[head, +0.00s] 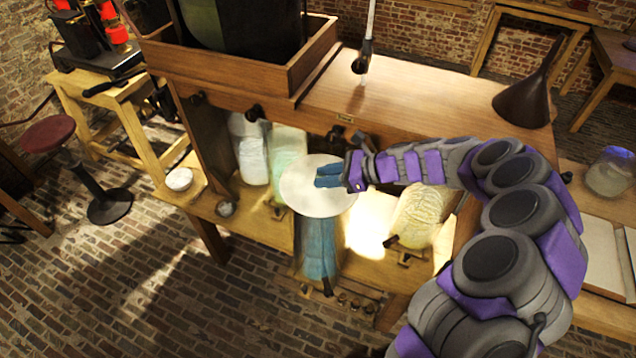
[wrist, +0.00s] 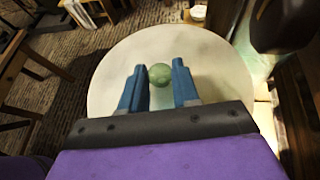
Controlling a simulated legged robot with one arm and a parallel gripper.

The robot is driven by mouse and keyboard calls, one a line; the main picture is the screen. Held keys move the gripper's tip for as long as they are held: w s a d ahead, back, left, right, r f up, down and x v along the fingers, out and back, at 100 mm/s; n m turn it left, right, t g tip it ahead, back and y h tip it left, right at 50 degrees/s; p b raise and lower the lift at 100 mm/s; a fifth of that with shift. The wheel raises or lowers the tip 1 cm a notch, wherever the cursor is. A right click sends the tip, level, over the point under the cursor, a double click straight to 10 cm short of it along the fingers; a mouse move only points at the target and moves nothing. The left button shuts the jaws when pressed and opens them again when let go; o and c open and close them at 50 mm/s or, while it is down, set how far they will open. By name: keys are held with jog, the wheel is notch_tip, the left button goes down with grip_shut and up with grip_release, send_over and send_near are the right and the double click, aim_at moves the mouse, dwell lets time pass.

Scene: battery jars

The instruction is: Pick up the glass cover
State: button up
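The glass cover (head: 305,200) is a pale round disc in the middle of the head view, above a jar with blue contents (head: 318,250). Whether it rests on that jar is hard to tell. In the wrist view the cover (wrist: 110,95) fills the middle, with a round green knob (wrist: 160,74) on top. My gripper (head: 322,176) is over the cover. In the wrist view my gripper's two blue fingers (wrist: 159,72) are apart, one on each side of the knob, with small gaps visible. Part of the cover is hidden behind my gripper.
A wooden cabinet top (head: 420,95) overhangs the shelf with the jars. A white-filled jar (head: 252,160) stands left of the cover and a glowing jar (head: 420,215) to the right. A dark funnel (head: 525,100) sits on the top. A red stool (head: 50,135) stands at left.

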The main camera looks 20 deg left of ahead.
jog(key=shift+d+r, duration=0.1)
jog(key=shift+d, duration=0.4)
grip_shut()
jog(key=shift+a, duration=0.3)
jog(key=shift+r, duration=0.6)
jog(key=shift+s+d+r, duration=0.15)
jog(key=shift+s+r, duration=0.05)
jog(key=shift+r, duration=0.45)
jog(key=shift+s+d+r, duration=0.15)
jog(key=shift+r, duration=0.45)
jog(key=s+d+r+p, duration=0.1)
jog(key=s+d+r, duration=0.1)
jog(key=s, duration=0.5)
jog(key=s+d+r+p, duration=0.2)
jog(key=s+d, duration=0.1)
jog(key=s, duration=0.4)
jog(key=shift+d+r, duration=0.15)
jog(key=shift+d, duration=0.25)
